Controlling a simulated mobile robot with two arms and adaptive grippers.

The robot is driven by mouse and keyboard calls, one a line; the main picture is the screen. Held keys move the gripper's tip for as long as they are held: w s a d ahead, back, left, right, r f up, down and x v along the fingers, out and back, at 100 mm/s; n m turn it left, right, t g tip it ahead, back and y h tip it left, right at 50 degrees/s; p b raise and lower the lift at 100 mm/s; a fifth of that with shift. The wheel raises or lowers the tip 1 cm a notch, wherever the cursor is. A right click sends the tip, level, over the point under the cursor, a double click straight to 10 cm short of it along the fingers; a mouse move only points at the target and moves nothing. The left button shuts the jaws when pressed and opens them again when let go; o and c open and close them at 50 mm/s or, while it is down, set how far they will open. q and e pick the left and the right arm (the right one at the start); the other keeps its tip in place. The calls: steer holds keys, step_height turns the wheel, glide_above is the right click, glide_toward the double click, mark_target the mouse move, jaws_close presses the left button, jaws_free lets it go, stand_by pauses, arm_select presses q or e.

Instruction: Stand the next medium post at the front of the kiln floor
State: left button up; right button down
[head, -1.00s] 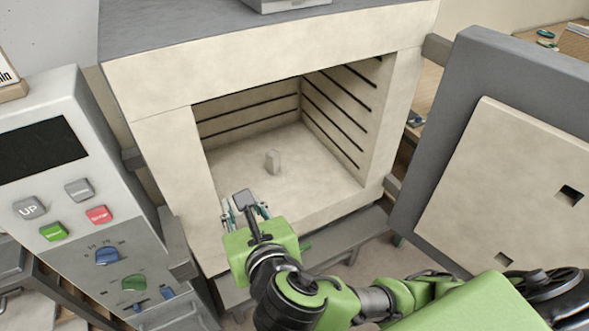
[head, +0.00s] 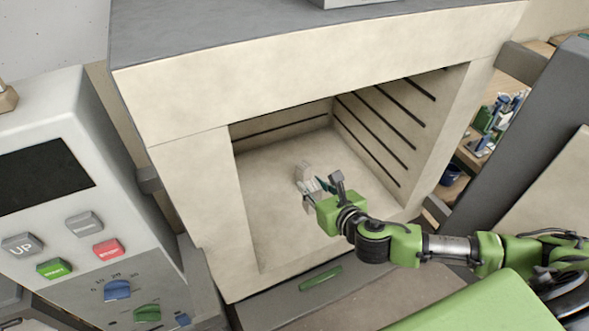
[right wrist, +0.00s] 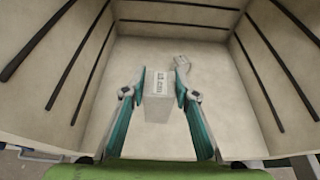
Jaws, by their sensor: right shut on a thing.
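My right gripper (head: 312,186) is inside the kiln chamber, low over the pale kiln floor (head: 270,210). In the right wrist view its teal fingers (right wrist: 158,92) are shut on a pale post (right wrist: 157,108) with small print on one face. Whether this post touches the floor I cannot tell. Another pale post (right wrist: 181,63) is just beyond it and slightly right, farther into the chamber. In the head view the posts and fingertips overlap and are hard to separate. My left gripper is not in view.
The kiln's side walls carry dark horizontal grooves (head: 380,133). The control panel (head: 75,220) stands to the left, and the open door (head: 480,130) hangs to the right. Bare floor lies around the posts. The front frame and sill bound the opening.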

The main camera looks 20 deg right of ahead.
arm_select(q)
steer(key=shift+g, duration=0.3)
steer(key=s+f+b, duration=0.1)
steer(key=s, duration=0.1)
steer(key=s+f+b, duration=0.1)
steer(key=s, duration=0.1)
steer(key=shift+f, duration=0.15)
arm_select(e)
steer(key=w+d+f, duration=0.2)
steer(key=d+f, duration=0.2)
steer(key=w+d+f, duration=0.2)
steer(key=d+f, duration=0.2)
steer(key=d, duration=0.1)
steer(key=w+d+f, duration=0.2)
steer(key=d+f, duration=0.2)
steer(key=f, duration=0.1)
steer(key=shift+w+d, duration=0.2)
steer(key=shift+d, duration=0.1)
steer(key=shift+f+b, duration=0.2)
steer(key=shift+b, duration=0.15)
steer(key=c, duration=1.6)
jaws_free()
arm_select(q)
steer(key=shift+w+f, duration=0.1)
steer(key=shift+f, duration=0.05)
